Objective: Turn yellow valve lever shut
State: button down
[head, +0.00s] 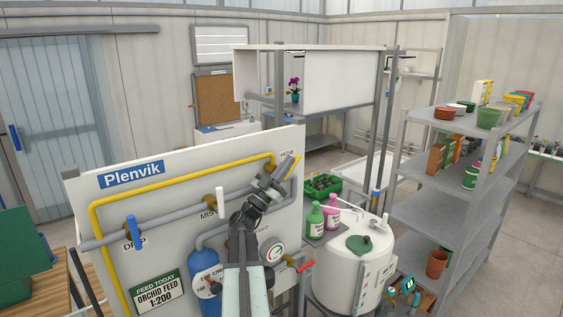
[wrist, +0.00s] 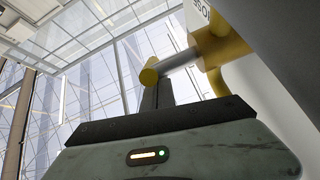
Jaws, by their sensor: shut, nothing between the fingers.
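The yellow valve lever (head: 295,168) shows in the head view as a small slanted yellow strip beside the HOSE label, partly hidden by my gripper. My gripper (head: 289,165) is at the upper right of the panel, close beside it. In the wrist view, yellow parts (wrist: 221,50) and a grey bar with a yellow end (wrist: 149,77) stand just beyond my gripper (wrist: 157,93). The dark fingers are shut with nothing between them. The yellow end overlaps the fingertips in this view; I cannot tell whether they touch. The lever's exact angle is unclear.
The white panel (head: 190,165) carries a yellow pipe (head: 180,175), a blue lever (head: 133,231), a white lever (head: 220,201) and a red lever (head: 305,265). A gauge (head: 274,252) and blue cylinder (head: 204,272) sit below. A white tank (head: 335,280) and bottles stand to the right.

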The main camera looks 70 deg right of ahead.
jog(key=shift+s+d+f, duration=0.15)
jog(key=shift+s+d, duration=0.25)
jog(key=shift+s, duration=0.1)
dwell(1.1)
jog(key=shift+w+a+f+b, duration=0.1)
jog(key=shift+a+f+b, duration=0.15)
jog(key=shift+a+b, duration=0.15)
jog(key=w+a+f+b, duration=0.3)
jog(key=w+a, duration=0.1)
jog(key=a, duration=0.3)
jog(key=shift+w+f, duration=0.15)
jog(key=shift+f, duration=0.15)
jog(key=shift+a, duration=0.15)
